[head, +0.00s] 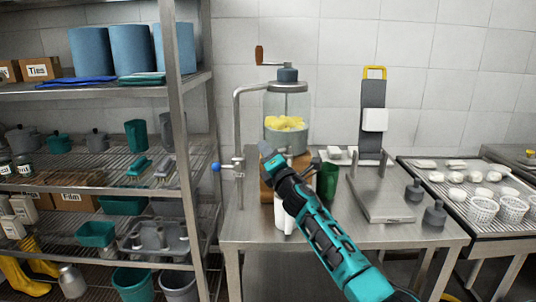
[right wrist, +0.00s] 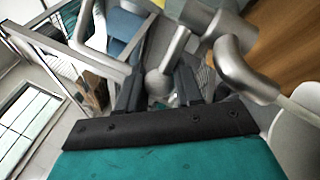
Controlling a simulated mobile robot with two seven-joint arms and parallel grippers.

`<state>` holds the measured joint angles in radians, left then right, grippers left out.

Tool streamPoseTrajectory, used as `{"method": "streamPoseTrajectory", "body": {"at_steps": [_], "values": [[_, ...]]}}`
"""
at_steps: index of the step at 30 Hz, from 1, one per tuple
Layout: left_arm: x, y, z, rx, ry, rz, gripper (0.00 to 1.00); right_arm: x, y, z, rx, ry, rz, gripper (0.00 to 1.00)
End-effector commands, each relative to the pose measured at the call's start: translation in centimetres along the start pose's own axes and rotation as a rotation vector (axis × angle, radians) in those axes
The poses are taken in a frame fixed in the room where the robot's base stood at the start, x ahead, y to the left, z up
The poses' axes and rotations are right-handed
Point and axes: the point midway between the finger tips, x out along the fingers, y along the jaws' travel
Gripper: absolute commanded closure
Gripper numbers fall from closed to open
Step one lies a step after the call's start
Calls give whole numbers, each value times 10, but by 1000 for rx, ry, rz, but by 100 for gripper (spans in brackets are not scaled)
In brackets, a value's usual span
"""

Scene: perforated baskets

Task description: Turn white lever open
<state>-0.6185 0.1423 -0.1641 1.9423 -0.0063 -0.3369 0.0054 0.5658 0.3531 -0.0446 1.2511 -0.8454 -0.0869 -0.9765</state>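A glass jar (head: 286,105) with yellow pieces inside stands on a wooden block on the steel table. My right gripper (head: 270,158) is at the front of its base and hides that area, so no white lever can be made out in the head view. In the right wrist view, a metal tap-like fitting (right wrist: 205,30) is close ahead. A pale grey rounded knob (right wrist: 158,82) shows between the two dark fingers (right wrist: 160,92). The fingers are apart; contact with the knob cannot be made out. My left gripper is not in view.
A bent steel pipe (head: 237,125) with a blue ball (head: 216,167) stands left of the jar. A white object (head: 283,217) is below my right gripper. A green cup (head: 328,182) and a steel scale-like stand (head: 380,195) are to the right. Shelving (head: 180,120) is at left.

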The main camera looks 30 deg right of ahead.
Motion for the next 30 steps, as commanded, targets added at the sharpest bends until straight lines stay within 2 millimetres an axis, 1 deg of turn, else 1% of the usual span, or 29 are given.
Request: {"method": "streamPoseTrajectory", "body": {"at_steps": [1, 6, 14, 17, 20, 23, 30], "values": [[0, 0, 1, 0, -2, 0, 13, 1, 3, 4, -3, -7, 4, 61], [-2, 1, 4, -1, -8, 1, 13, 1, 2, 3, 0, -6, 3, 44], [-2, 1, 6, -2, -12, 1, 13, 0, 1, 2, 2, -3, 1, 44], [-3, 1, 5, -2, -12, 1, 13, -5, 0, 1, 2, -2, -1, 44], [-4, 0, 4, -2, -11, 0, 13, -15, 0, 1, 1, -2, 0, 44], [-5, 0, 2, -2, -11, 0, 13, -30, 1, 1, 0, -1, 0, 44], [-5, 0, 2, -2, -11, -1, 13, -76, 0, 1, 0, -1, 0, 44]]}}
